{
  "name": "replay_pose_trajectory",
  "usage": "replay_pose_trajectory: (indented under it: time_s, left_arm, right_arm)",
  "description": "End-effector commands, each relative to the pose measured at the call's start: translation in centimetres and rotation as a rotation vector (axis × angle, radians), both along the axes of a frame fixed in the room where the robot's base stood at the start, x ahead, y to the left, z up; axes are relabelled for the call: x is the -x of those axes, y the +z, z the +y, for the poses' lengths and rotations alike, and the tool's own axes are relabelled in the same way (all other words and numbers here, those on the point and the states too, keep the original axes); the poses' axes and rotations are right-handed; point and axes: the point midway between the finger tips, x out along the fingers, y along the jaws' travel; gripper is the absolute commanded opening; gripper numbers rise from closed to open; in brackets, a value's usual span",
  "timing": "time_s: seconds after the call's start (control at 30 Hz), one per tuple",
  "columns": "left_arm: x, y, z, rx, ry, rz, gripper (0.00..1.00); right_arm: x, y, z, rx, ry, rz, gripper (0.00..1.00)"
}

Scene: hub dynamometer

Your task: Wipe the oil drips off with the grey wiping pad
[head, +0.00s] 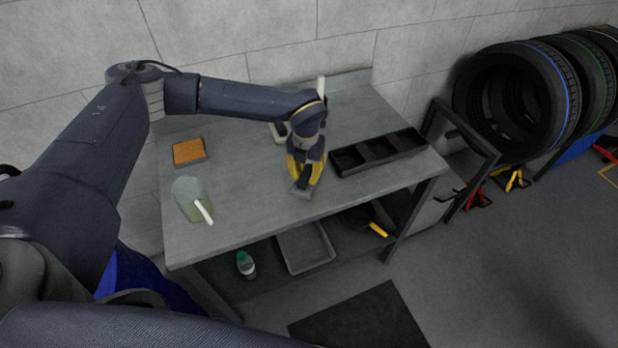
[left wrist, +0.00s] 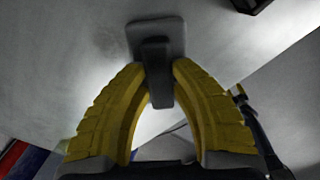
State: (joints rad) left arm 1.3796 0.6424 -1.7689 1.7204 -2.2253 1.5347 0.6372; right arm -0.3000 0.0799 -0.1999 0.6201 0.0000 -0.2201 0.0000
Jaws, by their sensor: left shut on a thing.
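My left gripper (head: 305,178), with yellow fingers, reaches down over the front middle of the grey workbench (head: 262,212). It is shut on the grey wiping pad (head: 300,192). In the left wrist view the fingers (left wrist: 159,78) close on the pad's dark upright grip, and its flat plate (left wrist: 152,27) is at or just above the bench top; I cannot tell if it touches. A faint dark smudge (left wrist: 107,44), possibly oil, shows left of the pad in that view. No clear drips show in the head view. My right gripper is not in view.
A black compartment tray (head: 342,163) lies right of the gripper. A pale upright object (head: 321,87) is partly hidden behind my arm. The bench front middle is clear.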

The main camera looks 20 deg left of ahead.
Motion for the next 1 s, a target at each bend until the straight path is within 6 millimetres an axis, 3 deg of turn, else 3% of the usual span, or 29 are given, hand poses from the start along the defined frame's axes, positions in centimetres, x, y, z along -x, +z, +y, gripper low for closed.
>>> replay_pose_trajectory:
  time_s: [1.0]
  left_arm:
    - [-4.0,-0.3,3.6,-0.001,0.002,0.001,0.0]
  right_arm:
    - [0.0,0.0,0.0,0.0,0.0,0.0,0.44]
